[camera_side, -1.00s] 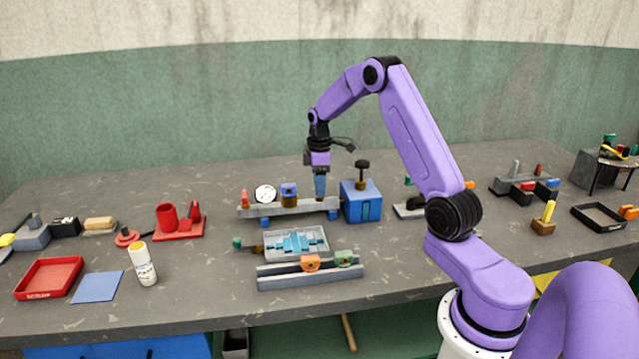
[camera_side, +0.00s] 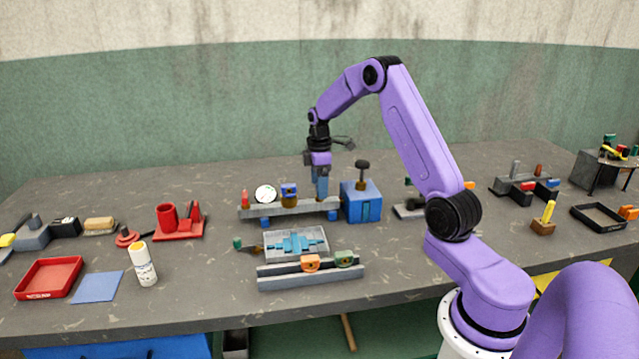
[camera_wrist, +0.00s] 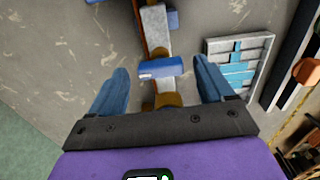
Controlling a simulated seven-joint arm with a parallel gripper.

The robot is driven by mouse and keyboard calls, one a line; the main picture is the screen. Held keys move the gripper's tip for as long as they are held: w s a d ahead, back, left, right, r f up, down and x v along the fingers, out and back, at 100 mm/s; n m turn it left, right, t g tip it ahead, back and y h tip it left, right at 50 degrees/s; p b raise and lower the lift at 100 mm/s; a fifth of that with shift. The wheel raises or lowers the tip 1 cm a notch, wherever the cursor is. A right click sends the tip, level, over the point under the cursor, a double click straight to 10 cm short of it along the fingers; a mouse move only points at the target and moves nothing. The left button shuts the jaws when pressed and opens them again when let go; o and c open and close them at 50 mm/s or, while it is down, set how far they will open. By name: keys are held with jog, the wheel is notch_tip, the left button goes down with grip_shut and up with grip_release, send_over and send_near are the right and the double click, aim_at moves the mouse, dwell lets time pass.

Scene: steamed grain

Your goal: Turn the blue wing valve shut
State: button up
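The blue wing valve (camera_wrist: 160,67) shows in the wrist view as a short blue bar over a brass body, on a grey rail (camera_wrist: 155,30). It lies between and slightly ahead of my gripper's (camera_wrist: 160,82) two blue fingers. The fingers are wide apart, with a visible gap on each side of the bar. In the side view my gripper (camera_side: 320,188) points down over the rail (camera_side: 285,208). A blue piece on a brass body (camera_side: 289,190) stands just left of it there; I cannot tell for sure that it is the same valve.
A white dial (camera_side: 265,194) and a red-topped piece (camera_side: 245,199) are on the rail's left part. A blue block (camera_side: 362,203) with a black knob stands close right of my gripper. A grey tray (camera_side: 326,240) and another rail (camera_side: 285,282) lie in front.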

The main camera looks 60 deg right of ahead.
notch_tip(320, 180, up, 17)
jog(key=shift+r, duration=0.2)
dwell(0.6)
dwell(0.3)
jog(key=s+a+f+n, duration=0.1)
jog(key=s+a, duration=0.4)
jog(key=a, duration=0.8)
jog(key=s+a+f+n, duration=0.1)
jog(key=s+a, duration=0.4)
jog(key=a, duration=0.8)
jog(key=s+a+f, duration=0.2)
jog(key=s+f, duration=0.1)
jog(key=s, duration=0.9)
jog(key=s+a+f+n, duration=0.1)
jog(key=s+f, duration=0.2)
jog(key=s, duration=1)
jog(key=shift+a+f, duration=0.15)
jog(key=shift+a, duration=0.2)
